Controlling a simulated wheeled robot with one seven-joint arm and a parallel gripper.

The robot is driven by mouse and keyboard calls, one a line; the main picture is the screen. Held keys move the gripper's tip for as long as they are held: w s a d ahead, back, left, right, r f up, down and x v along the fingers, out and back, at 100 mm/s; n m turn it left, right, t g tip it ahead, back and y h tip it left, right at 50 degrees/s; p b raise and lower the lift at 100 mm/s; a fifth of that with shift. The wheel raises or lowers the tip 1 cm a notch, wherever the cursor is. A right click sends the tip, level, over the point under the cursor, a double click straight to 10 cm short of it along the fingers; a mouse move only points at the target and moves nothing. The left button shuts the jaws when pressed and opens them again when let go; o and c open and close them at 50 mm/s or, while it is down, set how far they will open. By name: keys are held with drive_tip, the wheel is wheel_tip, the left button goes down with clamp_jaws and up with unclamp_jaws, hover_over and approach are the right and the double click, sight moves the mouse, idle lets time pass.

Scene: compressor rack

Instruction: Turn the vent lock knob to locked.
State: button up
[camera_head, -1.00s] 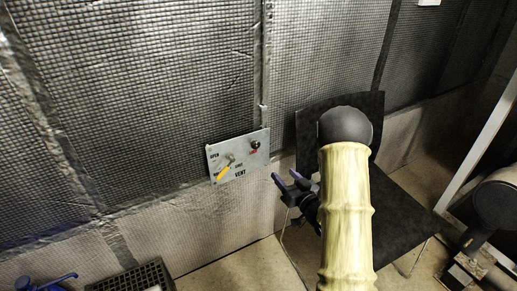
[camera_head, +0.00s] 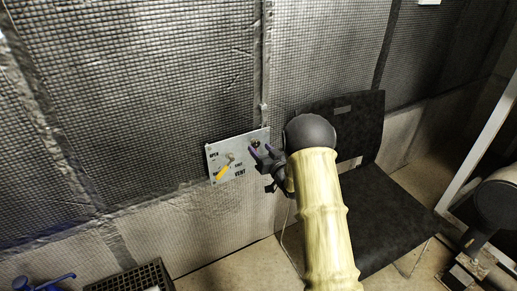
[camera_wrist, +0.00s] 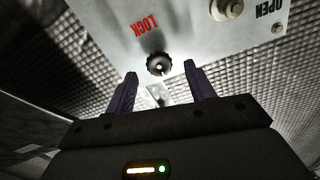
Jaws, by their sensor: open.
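The vent panel (camera_head: 238,156) is a light grey plate on the quilted wall, marked OPEN and VENT, with a yellow-handled lever (camera_head: 223,172) on its left part. The black lock knob (camera_wrist: 159,65) shows in the wrist view just beyond my fingertips, below the red word LOCK. In the head view the knob (camera_head: 255,143) is partly hidden by my fingers. My gripper (camera_wrist: 159,80) is open and empty, its two purple fingers apart on either side of the knob's line. It also shows in the head view (camera_head: 262,152), close to the panel's right edge. Contact with the knob cannot be told.
A black chair (camera_head: 385,190) stands behind and right of my arm. A black crate (camera_head: 135,278) and a blue object (camera_head: 45,282) are on the floor at lower left. A metal frame (camera_head: 478,160) stands at the right. The wall left of the panel is clear.

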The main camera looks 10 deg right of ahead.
drive_tip(key=shift+x, duration=1.1)
drive_tip(key=shift+c, duration=0.2)
drive_tip(key=c, duration=0.9)
drive_tip(key=shift+c, duration=0.2)
